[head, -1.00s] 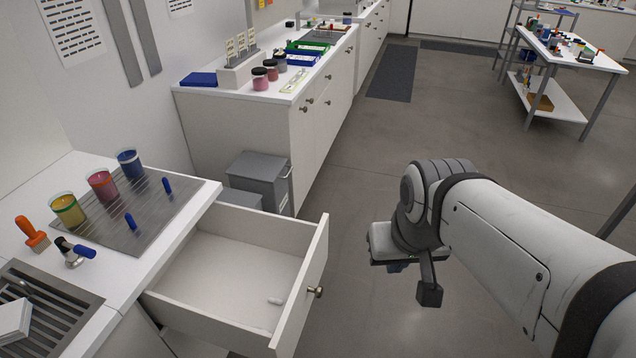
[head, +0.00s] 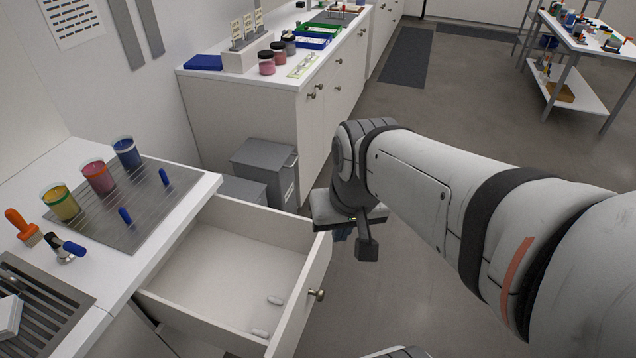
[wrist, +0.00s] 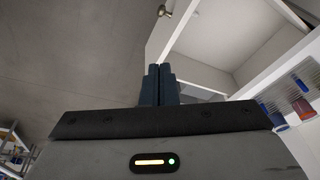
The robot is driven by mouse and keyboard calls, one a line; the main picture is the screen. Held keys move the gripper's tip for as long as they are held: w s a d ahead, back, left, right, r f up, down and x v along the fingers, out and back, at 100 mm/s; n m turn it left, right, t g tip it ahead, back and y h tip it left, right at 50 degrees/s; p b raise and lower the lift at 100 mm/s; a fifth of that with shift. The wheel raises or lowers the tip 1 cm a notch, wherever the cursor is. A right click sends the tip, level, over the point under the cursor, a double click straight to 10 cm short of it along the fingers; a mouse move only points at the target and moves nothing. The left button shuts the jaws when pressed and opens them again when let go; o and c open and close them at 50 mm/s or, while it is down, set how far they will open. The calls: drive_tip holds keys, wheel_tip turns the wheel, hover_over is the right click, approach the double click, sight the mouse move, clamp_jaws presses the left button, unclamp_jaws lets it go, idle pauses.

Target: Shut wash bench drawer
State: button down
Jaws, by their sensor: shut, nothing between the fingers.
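The wash bench drawer (head: 225,270) stands pulled out from under the white bench at lower left. Its front panel (head: 292,318) carries a round metal knob (head: 317,294). Two small white pieces (head: 268,316) lie inside it, near the front. My gripper (head: 341,234) is just right of the drawer's far front corner in the head view, largely hidden behind my wrist. In the wrist view my gripper's dark fingers (wrist: 160,84) are together and empty. The drawer's knob (wrist: 164,11) and open inside (wrist: 222,35) show beyond them. I cannot tell whether the fingers touch the drawer.
Jars of yellow, pink and blue pigment (head: 98,177) stand on the bench top's metal drainer (head: 140,212). Grey bins (head: 264,170) stand beyond the drawer, beside a white cabinet (head: 250,110). The floor (head: 450,130) to the right is clear up to a white trolley (head: 575,85).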

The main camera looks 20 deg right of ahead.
drive_tip(key=w+d+f+m+g+y+b, duration=0.1)
drive_tip(key=w+d+f+m+y+b, duration=0.3)
drive_tip(key=w+f+m+b, duration=0.55)
drive_tip(key=w+d+f+m+t+y+b, duration=0.2)
drive_tip(key=w+d+f+m+b, duration=0.15)
drive_tip(key=d+f+m, duration=0.45)
drive_tip(key=w+d+f+m+t+y+b, duration=0.1)
drive_tip(key=w+d+f+m+b, duration=0.25)
drive_tip(key=d+f+m, duration=0.5)
drive_tip(key=w+a+f+n+b, duration=0.2)
drive_tip(key=w+a+f, duration=0.3)
drive_tip(key=a+f, duration=0.3)
drive_tip(key=shift+w+a, duration=0.35)
drive_tip(key=shift+a, duration=0.95)
